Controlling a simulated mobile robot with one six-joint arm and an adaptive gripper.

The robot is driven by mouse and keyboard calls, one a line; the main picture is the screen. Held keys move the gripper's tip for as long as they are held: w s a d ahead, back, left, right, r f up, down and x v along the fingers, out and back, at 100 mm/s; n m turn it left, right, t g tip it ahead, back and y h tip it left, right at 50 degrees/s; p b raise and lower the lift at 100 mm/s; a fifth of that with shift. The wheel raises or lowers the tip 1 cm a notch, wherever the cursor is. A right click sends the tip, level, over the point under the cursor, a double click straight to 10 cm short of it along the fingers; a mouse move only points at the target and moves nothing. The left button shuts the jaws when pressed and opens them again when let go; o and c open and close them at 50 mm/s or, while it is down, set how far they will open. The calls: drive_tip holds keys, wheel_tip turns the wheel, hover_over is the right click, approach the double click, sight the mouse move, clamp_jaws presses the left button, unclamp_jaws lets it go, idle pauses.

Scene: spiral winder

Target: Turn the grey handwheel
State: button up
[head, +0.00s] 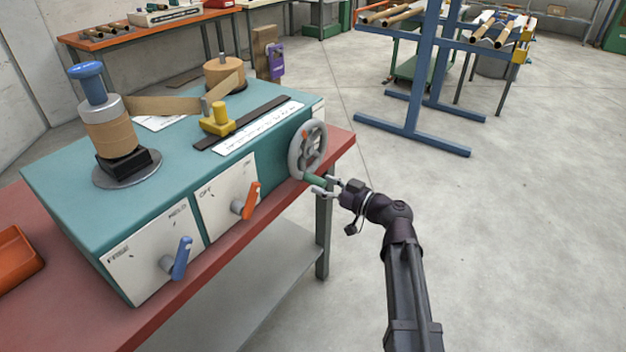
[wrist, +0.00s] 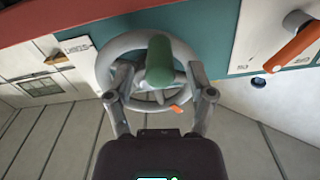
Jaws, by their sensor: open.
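The grey handwheel (head: 294,155) is mounted on the right end of the teal winder box. Its green handle (head: 315,180) sticks out from the lower part of the rim. In the wrist view the wheel (wrist: 104,66) lies straight ahead, and the green handle (wrist: 159,62) points toward the camera. My gripper (head: 322,184) is open at the handle. In the wrist view its two fingers (wrist: 160,88) stand on either side of the handle, with gaps visible. An orange mark shows on the wheel. The fingers hide parts of the rim.
The teal box (head: 190,130) stands on a red-topped bench (head: 341,146). An orange lever (head: 248,201) and a blue lever (head: 181,258) stick out from its front. A blue rack (head: 425,90) stands behind on the right. The floor right of the bench is clear.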

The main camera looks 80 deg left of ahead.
sight(306, 177)
drive_tip(key=shift+x, duration=1.8)
drive_tip(key=shift+d, duration=0.1)
clamp_jaws()
